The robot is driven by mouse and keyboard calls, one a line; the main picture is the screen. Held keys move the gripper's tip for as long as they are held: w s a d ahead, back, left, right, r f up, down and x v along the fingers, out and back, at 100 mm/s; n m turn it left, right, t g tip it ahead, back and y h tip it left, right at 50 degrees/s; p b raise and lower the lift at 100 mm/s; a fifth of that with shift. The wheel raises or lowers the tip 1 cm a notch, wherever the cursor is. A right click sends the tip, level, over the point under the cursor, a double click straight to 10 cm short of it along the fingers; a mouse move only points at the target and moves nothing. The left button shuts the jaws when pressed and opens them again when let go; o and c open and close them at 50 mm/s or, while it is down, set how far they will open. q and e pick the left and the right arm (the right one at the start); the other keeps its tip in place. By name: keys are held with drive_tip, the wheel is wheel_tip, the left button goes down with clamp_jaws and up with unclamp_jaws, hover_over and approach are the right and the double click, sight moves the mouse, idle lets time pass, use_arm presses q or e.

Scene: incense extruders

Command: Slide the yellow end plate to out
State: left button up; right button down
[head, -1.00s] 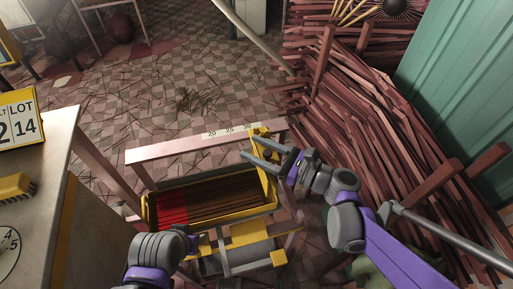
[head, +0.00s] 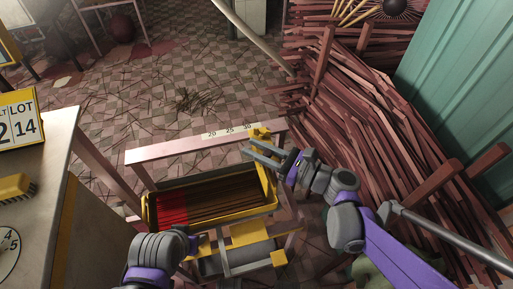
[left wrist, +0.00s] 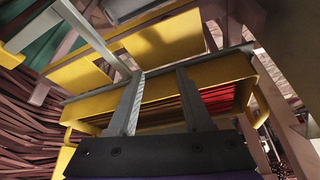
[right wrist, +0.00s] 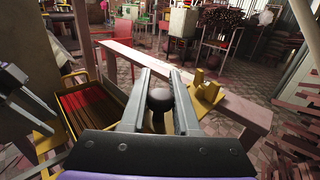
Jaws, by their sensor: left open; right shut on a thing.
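How the knob joins the plate is hidden. My left gripper (left wrist: 160,98) is open and empty, with the yellow tray frame (left wrist: 225,70) behind its fingers. In the head view its fingers are hidden.
The yellow tray (head: 150,212) holds red and brown sticks. A large pile of red-brown sticks (head: 350,120) lies at the right. The tiled floor behind the rail is mostly open.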

idle(0.9)
drive_tip(key=d, duration=0.1)
drive_tip(key=w+d, duration=0.1)
drive_tip(key=d, duration=0.3)
drive_tip(key=shift+w+d, duration=0.2)
drive_tip(key=shift+w, duration=0.15)
drive_tip(key=c, duration=0.7)
unclamp_jaws()
drive_tip(key=shift+o, duration=0.2)
use_arm(q)
drive_tip(key=shift+r+p, duration=0.3)
drive_tip(key=shift+r, duration=0.05)
use_arm(e)
drive_tip(key=v, duration=1)
drive_tip(key=shift+s+d, duration=0.15)
drive_tip(key=shift+d, duration=0.2)
